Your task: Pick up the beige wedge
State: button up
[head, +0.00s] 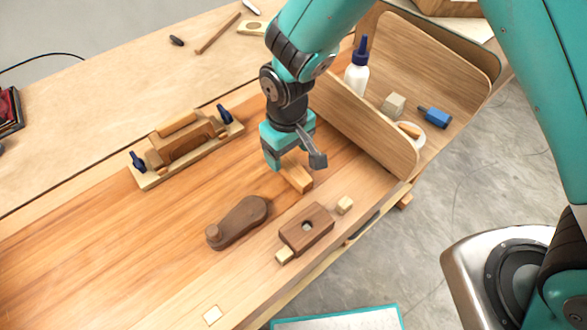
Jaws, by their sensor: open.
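A light tan wooden piece (298,178), most likely the beige wedge, lies on the workbench; its upper end is partly hidden by my gripper. My gripper (295,161) is open and points down over this piece, with one finger to the left of it and one to the right. I cannot tell how high the fingertips are above the bench or whether they touch the piece. Nothing is visibly held.
A clamped wooden form (187,143) stands left. A curved wooden panel (365,125) rises close on the right, with a glue bottle (357,70) behind.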

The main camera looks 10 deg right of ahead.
jog(key=shift+s+d+f+p, duration=0.1)
jog(key=shift+f+p, duration=0.3)
jog(key=shift+f, duration=0.75)
jog(key=shift+s+d+f+p, duration=0.1)
jog(key=shift+f+p, duration=0.25)
jog(key=shift+f, duration=0.8)
jog(key=c, duration=1.1)
jog(key=shift+r, duration=0.1)
notch_tip(320, 180, up, 19)
jog(key=b, duration=0.3)
jog(key=p, duration=0.2)
send_over(300, 173)
jog(key=w+a, duration=0.2)
jog(key=f, duration=0.8)
jog(key=shift+w+d+f, duration=0.1)
jog(key=shift+d+f, duration=0.1)
jog(key=shift+f, duration=0.1)
jog(key=f, duration=0.3)
jog(key=s+d+f, duration=0.1)
jog(key=f, duration=0.1)
jog(key=s+f+p, duration=0.1)
jog(key=f, duration=0.2)
jog(key=shift+s+d+f, duration=0.1)
jog(key=shift+d+f, duration=0.15)
jog(key=shift+f, duration=0.05)
jog(key=shift+f+b, duration=0.7)
jog(key=shift+f, duration=0.15)
